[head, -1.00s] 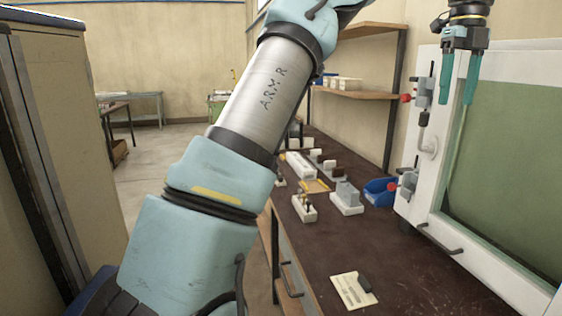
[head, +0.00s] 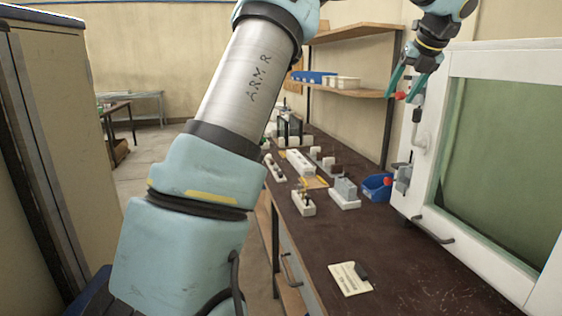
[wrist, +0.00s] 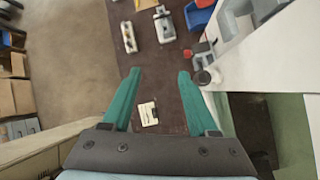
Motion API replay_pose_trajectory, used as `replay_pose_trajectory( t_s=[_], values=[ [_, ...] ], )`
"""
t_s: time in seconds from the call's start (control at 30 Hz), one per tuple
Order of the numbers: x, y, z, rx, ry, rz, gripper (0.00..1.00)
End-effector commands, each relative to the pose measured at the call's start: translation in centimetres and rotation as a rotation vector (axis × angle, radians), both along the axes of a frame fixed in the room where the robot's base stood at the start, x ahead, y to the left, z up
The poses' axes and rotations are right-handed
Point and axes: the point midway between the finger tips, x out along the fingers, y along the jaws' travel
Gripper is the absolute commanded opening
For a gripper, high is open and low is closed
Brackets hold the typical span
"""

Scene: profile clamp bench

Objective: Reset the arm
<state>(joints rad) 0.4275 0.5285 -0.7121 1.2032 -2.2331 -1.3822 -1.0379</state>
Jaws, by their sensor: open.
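My gripper (head: 402,84) is in the upper right of the head view, raised in front of the white-framed cabinet (head: 448,110) with a green panel. Its two teal fingers point down and to the left. In the wrist view my gripper (wrist: 158,75) is open, with its fingers well apart and nothing between them. The dark bench top (wrist: 172,98) lies some way below. My arm crosses the head view from the lower left to the top and hides part of the bench.
A blue bin (head: 377,187) stands beside the cabinet. Several white-based fixtures, including one with a grey block (head: 345,192), stand along the bench. A card (head: 347,280) with a dark piece lies near the front. Wooden shelves (head: 345,88) hang behind. A tall locker (head: 60,120) stands at left.

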Motion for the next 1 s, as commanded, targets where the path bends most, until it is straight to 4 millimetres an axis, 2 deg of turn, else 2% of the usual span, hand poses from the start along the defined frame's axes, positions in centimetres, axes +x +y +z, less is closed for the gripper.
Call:
replay_pose_trajectory(
  t_s=[0.17, 0.3, 0.37, 0.47, 0.57, 0.67, 0.8, 0.87, 1.0],
  values=[
    [6.1, 4.1, 1.1, 0.232, -0.282, -0.212, 0.60],
    [10.0, 7.4, 1.8, 0.543, -0.484, -0.516, 0.60],
    [10.7, 8.5, 1.4, 0.685, -0.532, -0.667, 0.60],
    [10.8, 10.5, -0.6, 0.915, -0.559, -0.942, 0.60],
    [9.3, 13.0, -4.4, 1.120, -0.520, -1.246, 0.60],
    [6.2, 16.4, -9.6, 1.275, -0.424, -1.576, 0.60],
    [0.6, 21.7, -16.2, 1.362, -0.261, -1.979, 0.60],
    [-2.2, 24.1, -18.7, 1.363, -0.189, -2.136, 0.60],
    [-9.0, 29.5, -23.4, 1.304, -0.030, -2.470, 0.60]
  ],
)
